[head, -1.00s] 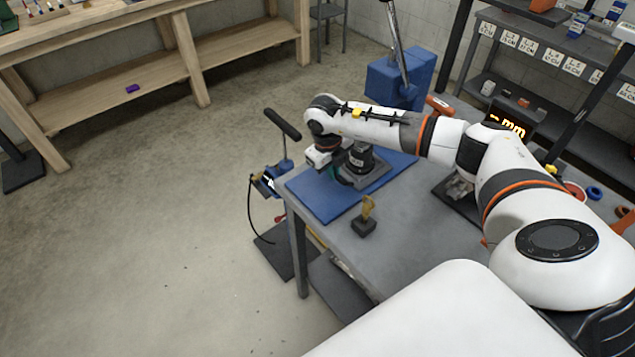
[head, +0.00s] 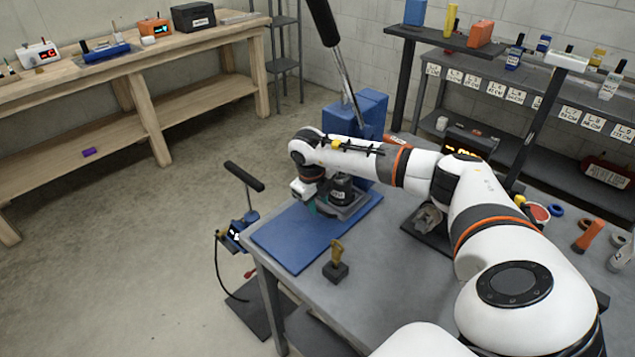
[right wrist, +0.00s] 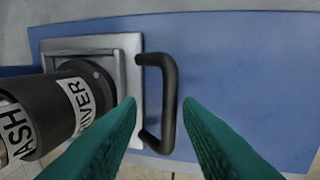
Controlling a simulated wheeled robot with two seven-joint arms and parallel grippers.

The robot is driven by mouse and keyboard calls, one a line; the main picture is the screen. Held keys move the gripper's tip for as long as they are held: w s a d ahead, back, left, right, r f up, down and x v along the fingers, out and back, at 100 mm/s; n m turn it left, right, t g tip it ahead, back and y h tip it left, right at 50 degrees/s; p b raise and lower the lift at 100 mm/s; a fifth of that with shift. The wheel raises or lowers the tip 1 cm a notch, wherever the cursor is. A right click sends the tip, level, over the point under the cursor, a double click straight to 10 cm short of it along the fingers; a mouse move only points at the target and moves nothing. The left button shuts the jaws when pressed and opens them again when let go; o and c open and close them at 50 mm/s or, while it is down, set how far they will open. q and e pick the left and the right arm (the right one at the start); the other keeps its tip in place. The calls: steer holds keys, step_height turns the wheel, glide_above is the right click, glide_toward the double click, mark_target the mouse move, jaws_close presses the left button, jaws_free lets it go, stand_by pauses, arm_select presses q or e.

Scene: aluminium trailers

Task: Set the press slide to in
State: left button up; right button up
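The blue press (head: 371,108) stands at the back of the grey table, with a flat blue bed (head: 290,238) in front. The slide, a grey plate (head: 352,207), sits on the bed and carries a dark cylinder (head: 341,188). The plate also shows in the right wrist view (right wrist: 128,45), with its black bar handle (right wrist: 170,105) and the labelled cylinder (right wrist: 78,100). My right gripper (head: 311,208) is at the slide's front-left side. Its green fingers (right wrist: 159,103) are apart, with the handle between them in the picture; contact cannot be told. My left gripper is not in view.
A small yellow-topped item on a dark block (head: 336,266) stands on the table (head: 375,275). A blue pump with a black-gripped lever (head: 240,225) stands left of the table. A wooden bench (head: 160,55) is behind.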

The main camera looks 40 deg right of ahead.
step_height(320, 180, up, 12)
steer(key=a+b, duration=0.1)
steer(key=a, duration=0.1)
steer(key=shift+b, duration=0.35)
steer(key=shift+s+a+f, duration=0.1)
steer(key=shift+f, duration=0.05)
